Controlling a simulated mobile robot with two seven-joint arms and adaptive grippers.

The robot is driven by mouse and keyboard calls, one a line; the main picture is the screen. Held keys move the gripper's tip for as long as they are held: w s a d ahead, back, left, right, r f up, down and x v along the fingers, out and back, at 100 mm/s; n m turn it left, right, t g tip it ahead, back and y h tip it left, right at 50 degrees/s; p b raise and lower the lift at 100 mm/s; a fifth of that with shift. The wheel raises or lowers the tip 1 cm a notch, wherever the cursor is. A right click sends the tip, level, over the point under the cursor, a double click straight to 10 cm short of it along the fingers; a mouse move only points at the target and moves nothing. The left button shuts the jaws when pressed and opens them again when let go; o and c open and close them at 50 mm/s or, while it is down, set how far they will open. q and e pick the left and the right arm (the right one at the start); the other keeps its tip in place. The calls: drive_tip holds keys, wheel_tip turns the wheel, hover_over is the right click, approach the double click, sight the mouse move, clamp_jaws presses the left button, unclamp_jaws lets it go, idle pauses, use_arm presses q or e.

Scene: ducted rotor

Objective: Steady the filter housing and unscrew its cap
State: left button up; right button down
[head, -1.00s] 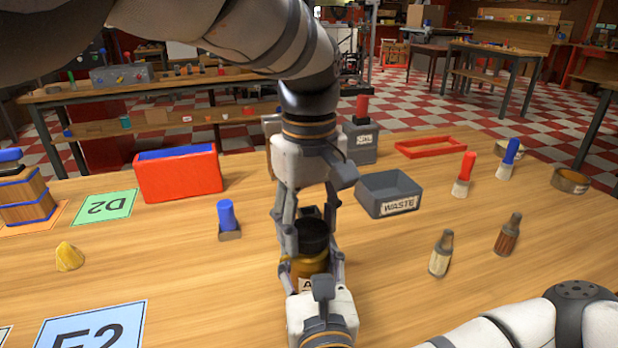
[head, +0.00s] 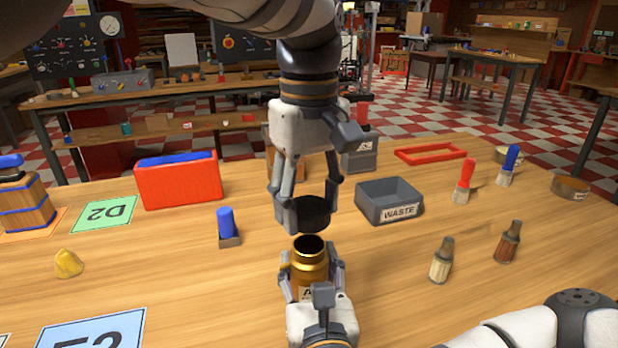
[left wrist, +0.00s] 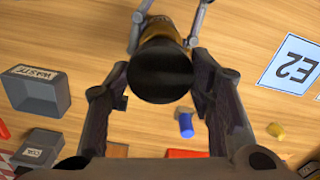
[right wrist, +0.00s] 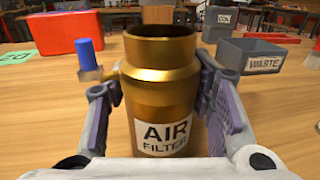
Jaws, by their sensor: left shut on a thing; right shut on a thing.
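The filter housing (head: 309,262) is a brass cylinder with an open neck, upright on the table. In the right wrist view the housing (right wrist: 160,95) shows its "AIR FILTER" label. My right gripper (head: 314,283) is shut on the housing's body from the near side. The black cap (head: 313,212) is apart from the housing, a little above its open neck. My left gripper (head: 307,205) points down and is shut on the cap. In the left wrist view the cap (left wrist: 160,72) sits between the fingers and hides most of the housing.
A grey WASTE bin (head: 389,202) stands to the right of the cap. A red box (head: 179,182) and a blue-topped part (head: 227,226) stand left. Two small bottles (head: 442,258) (head: 508,243) stand right.

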drive_tip(key=c, duration=0.7)
unclamp_jaws()
